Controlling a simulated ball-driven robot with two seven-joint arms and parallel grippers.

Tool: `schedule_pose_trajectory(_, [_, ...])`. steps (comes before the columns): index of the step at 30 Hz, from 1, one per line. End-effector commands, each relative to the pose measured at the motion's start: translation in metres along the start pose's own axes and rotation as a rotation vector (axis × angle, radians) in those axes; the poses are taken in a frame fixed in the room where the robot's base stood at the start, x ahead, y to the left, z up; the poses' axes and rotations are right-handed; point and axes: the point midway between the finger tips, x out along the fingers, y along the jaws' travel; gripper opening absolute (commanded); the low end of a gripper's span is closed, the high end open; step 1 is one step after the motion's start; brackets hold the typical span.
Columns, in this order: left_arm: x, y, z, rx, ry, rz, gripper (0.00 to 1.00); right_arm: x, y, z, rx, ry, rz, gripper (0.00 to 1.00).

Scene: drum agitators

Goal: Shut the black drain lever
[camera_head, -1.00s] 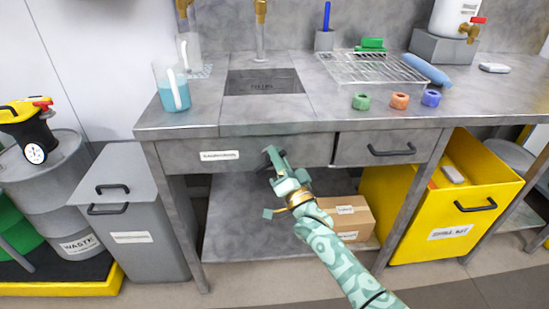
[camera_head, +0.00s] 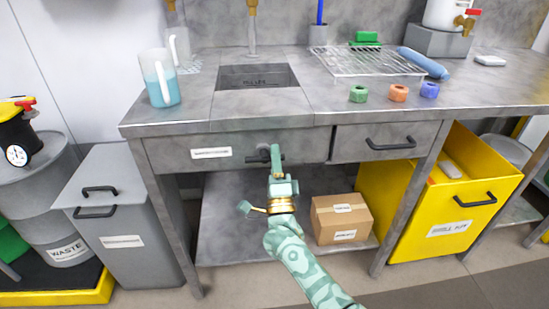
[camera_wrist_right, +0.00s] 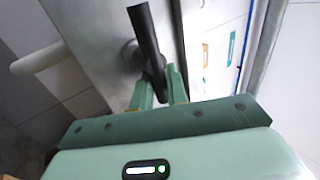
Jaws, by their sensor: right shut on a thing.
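The black drain lever (camera_head: 256,158) sits on a round grey mount in the front panel under the sink. In the head view only a short dark piece of it shows to the left of my fingers, lying roughly level. In the wrist view the lever (camera_wrist_right: 148,40) is a black bar running up from between my fingers, beside its round mount. My right gripper (camera_head: 276,156) is shut on the lever; its green fingers (camera_wrist_right: 161,88) stand on both sides of the bar. My left gripper is in neither view.
A drawer (camera_head: 385,142) is right of the lever. A cardboard box (camera_head: 341,218) stands below, beside a yellow bin (camera_head: 470,205).

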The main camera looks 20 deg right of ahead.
Motion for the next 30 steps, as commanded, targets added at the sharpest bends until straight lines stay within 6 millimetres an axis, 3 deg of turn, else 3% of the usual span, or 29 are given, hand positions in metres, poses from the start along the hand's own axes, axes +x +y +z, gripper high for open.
schedule_pose_trajectory(15, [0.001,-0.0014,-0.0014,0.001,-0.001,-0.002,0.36,-0.0019,0.0025,-0.0002,0.017,0.011,0.005,0.0])
schedule_pose_trajectory(16, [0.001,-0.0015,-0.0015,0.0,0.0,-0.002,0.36,-0.0019,0.0025,-0.0002,0.017,0.011,0.005,0.18])
schedule_pose_trajectory(17, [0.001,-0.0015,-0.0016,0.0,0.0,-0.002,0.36,-0.002,0.0025,-0.0002,0.017,0.011,0.005,0.2])
schedule_pose_trajectory(30, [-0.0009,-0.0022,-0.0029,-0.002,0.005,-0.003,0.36,-0.0083,0.0008,0.0,0.015,0.01,0.003,0.2])
